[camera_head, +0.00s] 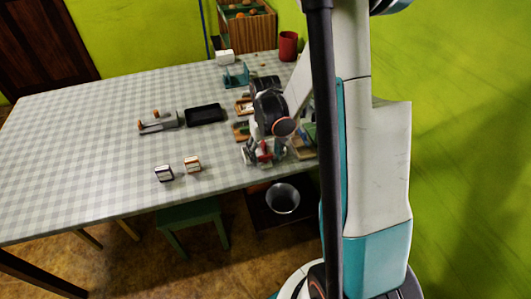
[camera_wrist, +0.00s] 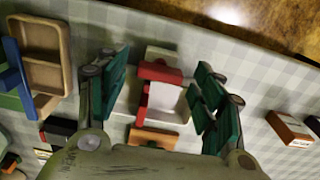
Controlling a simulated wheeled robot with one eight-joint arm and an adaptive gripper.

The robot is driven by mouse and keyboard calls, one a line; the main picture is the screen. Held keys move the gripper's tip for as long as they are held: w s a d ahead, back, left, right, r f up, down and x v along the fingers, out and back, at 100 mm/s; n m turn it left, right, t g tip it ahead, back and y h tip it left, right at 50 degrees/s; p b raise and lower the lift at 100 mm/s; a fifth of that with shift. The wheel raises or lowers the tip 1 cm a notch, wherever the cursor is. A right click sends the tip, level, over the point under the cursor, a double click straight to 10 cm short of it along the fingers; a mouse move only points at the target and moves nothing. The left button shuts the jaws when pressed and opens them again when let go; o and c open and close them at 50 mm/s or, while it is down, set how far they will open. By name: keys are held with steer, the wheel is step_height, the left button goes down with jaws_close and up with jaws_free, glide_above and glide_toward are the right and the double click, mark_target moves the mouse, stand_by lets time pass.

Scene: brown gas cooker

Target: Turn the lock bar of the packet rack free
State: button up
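A white holder with a red bar (camera_wrist: 158,72) lies between my fingers in the wrist view; it looks like the packet rack with its lock bar, but I cannot be sure. The red bar runs along its top and left side, and a wooden block (camera_wrist: 153,138) adjoins its lower end. My gripper (camera_wrist: 160,88) is open, with one dark green finger on each side of the holder and visible gaps beside it. In the head view my gripper (camera_head: 260,158) is low over the table's front right part, with red (camera_head: 264,151) showing at it. Contact is not clear there.
Two small boxes (camera_head: 163,173) (camera_head: 192,163) stand left of my gripper. A black tray (camera_head: 205,114) and a grey piece with orange parts (camera_head: 158,122) lie farther back. The checked table's left side (camera_head: 70,160) is clear.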

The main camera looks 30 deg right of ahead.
mark_target(265, 156)
steer(key=shift+r, duration=0.1)
step_height(265, 156, up, 12)
stand_by(0.7)
stand_by(0.4)
